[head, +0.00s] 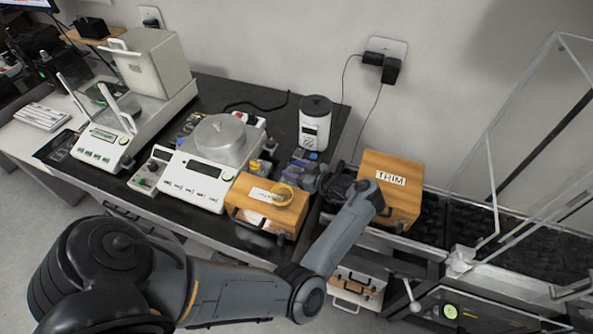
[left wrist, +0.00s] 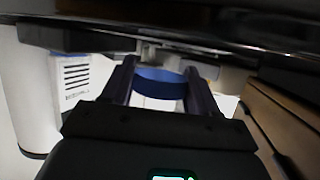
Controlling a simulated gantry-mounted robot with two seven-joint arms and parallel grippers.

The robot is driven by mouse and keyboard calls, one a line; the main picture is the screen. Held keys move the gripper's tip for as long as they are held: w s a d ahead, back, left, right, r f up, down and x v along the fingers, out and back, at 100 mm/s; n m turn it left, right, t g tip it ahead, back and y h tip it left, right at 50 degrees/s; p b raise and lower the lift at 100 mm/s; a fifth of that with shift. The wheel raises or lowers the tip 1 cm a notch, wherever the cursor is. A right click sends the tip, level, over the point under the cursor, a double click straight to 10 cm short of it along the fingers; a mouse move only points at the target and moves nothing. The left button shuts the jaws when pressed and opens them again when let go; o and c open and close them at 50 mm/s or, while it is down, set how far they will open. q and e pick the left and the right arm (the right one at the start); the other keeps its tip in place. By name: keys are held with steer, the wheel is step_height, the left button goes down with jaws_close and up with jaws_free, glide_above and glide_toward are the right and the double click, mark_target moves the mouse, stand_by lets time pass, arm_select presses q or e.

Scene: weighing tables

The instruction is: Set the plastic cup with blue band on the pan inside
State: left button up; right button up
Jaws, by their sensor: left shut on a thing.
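The cup's blue band (left wrist: 160,82) shows between the two fingers of my left gripper (left wrist: 163,88) in the left wrist view. The gripper is shut on the cup; the clear part of the cup is hard to make out. In the head view my left gripper (head: 308,180) is low between the two wooden boxes, partly hidden by my wrist, and the cup is not clear there. A large clear shield frame (head: 492,185) stands at the right; I cannot make out a pan inside it. My right gripper is not in view.
A wooden box labelled TRIM (head: 400,165) stands right of my wrist. A white canister (head: 314,130) stands behind. A balance with a round metal pan cover (head: 221,147) and another balance (head: 102,147) are farther left.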

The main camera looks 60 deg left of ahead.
arm_select(q)
steer(key=shift+f, duration=0.15)
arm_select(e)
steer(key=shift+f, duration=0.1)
arm_select(q)
steer(key=shift+f, duration=0.15)
steer(key=o, duration=1)
steer(key=shift+o, duration=0.6)
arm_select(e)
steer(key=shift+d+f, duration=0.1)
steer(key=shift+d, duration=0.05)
